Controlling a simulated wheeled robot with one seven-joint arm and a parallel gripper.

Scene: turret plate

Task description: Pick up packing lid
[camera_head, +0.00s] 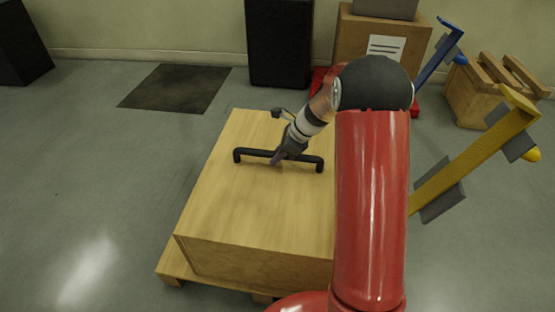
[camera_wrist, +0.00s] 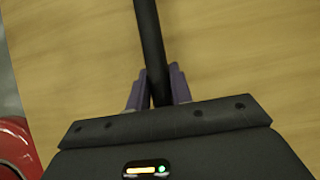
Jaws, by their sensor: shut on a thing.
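The packing lid (camera_head: 232,205) is a light wooden top on a wooden crate in the head view, and its wood fills most of the wrist view (camera_wrist: 235,60). A black bar handle (camera_head: 254,153) runs across it. My gripper (camera_head: 279,159) is at the middle of the handle. In the wrist view its two purple fingers (camera_wrist: 156,90) stand on either side of the black bar (camera_wrist: 150,40), shut on it. The lid looks level on the crate; I cannot tell if there is any gap below it. My arm hides the lid's right part.
The crate stands on a wooden pallet (camera_head: 172,270). Yellow (camera_head: 470,155) and blue (camera_head: 440,55) posts stand to the right. A cardboard box (camera_head: 350,35) and a black cabinet (camera_head: 280,45) are behind. Floor at left is clear, with a dark mat (camera_head: 178,88).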

